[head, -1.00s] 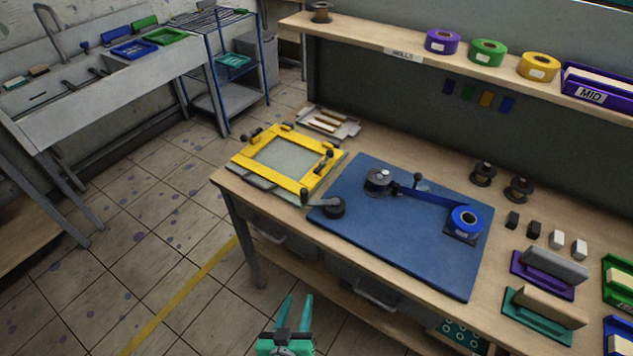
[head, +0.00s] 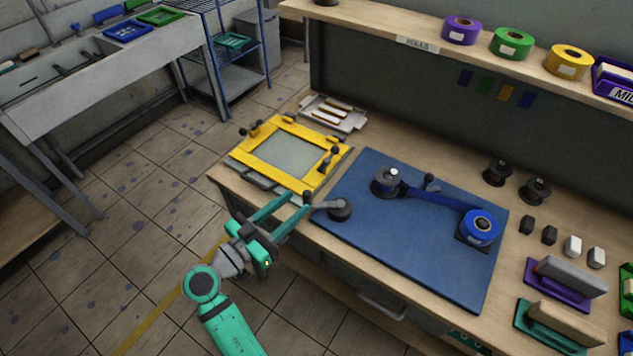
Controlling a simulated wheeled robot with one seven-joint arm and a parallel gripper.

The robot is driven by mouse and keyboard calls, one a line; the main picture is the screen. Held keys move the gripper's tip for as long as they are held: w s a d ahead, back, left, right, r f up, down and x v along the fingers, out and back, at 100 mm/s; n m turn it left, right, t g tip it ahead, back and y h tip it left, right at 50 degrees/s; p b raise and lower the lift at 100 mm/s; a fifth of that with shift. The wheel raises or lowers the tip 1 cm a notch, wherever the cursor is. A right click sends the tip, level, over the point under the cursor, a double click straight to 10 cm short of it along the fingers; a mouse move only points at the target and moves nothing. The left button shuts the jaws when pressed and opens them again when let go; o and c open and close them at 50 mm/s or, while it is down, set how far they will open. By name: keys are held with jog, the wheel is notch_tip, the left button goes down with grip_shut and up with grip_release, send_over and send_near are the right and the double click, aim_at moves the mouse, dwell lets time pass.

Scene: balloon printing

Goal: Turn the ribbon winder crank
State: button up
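The ribbon winder's grey crank (head: 325,205) stands at the left corner of the blue mat, its arm pointing left to a dark knob (head: 307,197) over the table's front edge. My teal gripper (head: 299,201) is at the knob, its two fingers apart, reaching in from the lower left. I cannot tell whether the fingers touch the knob. A dark spool (head: 388,182) on the mat is joined by a blue ribbon (head: 435,198) to a blue ribbon roll (head: 481,226) at the right.
A yellow frame (head: 325,136) lies left of the blue mat (head: 400,255), close to my gripper. Empty spools, small blocks and purple and teal holders stand at the right. A shelf (head: 400,35) with ribbon rolls runs above the table. Open floor lies at the left.

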jog(key=x, duration=0.9)
jog(key=shift+s+d, duration=0.1)
jog(key=shift+d, duration=0.1)
grip_shut()
